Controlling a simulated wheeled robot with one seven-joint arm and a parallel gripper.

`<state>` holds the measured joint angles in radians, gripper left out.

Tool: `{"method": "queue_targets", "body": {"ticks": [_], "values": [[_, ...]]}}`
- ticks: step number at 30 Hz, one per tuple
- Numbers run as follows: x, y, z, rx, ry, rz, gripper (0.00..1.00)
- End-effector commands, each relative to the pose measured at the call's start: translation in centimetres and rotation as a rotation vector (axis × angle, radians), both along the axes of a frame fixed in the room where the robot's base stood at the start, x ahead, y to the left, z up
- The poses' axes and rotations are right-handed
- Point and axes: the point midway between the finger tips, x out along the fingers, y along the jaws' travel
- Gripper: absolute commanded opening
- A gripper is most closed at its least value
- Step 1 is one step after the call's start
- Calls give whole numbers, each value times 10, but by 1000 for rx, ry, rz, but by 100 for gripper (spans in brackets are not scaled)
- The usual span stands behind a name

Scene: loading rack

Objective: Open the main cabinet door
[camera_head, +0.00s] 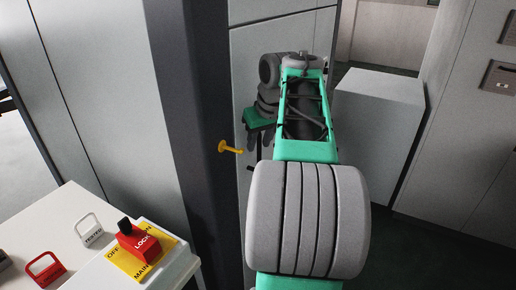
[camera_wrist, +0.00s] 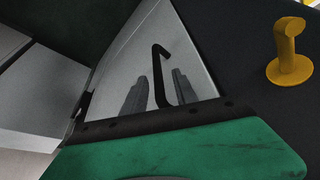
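The main cabinet door (camera_head: 243,78) is a grey panel behind my arm in the head view; it looks closed. In the wrist view the grey panel (camera_wrist: 205,65) carries a black bent handle (camera_wrist: 161,62). My gripper (camera_wrist: 160,76) has two dark fingers standing apart, one on each side of the handle's stem. I see no clear contact, and how deep the handle sits between them is hard to tell. In the head view my gripper (camera_head: 262,138) is small and dark in front of the door, partly hidden by my arm.
A yellow peg (camera_head: 230,148) sticks out from the dark post (camera_head: 190,100) left of my gripper; the wrist view shows it at right (camera_wrist: 288,50). A white table (camera_head: 40,220) with a red lockout box (camera_head: 138,242) and padlocks stands front left. A grey box (camera_head: 375,130) stands right.

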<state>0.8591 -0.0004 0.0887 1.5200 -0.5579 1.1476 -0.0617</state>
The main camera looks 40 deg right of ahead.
Motion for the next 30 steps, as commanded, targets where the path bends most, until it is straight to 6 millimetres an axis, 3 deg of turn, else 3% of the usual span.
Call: {"method": "queue_targets", "body": {"ticks": [3,11,23,30], "values": [[4,-2,-11,-1,0,-1,34],[5,-2,-12,-1,-1,-3,34],[4,-2,-12,-1,-1,-3,2],[4,-2,-12,-1,-1,-3,0]]}}
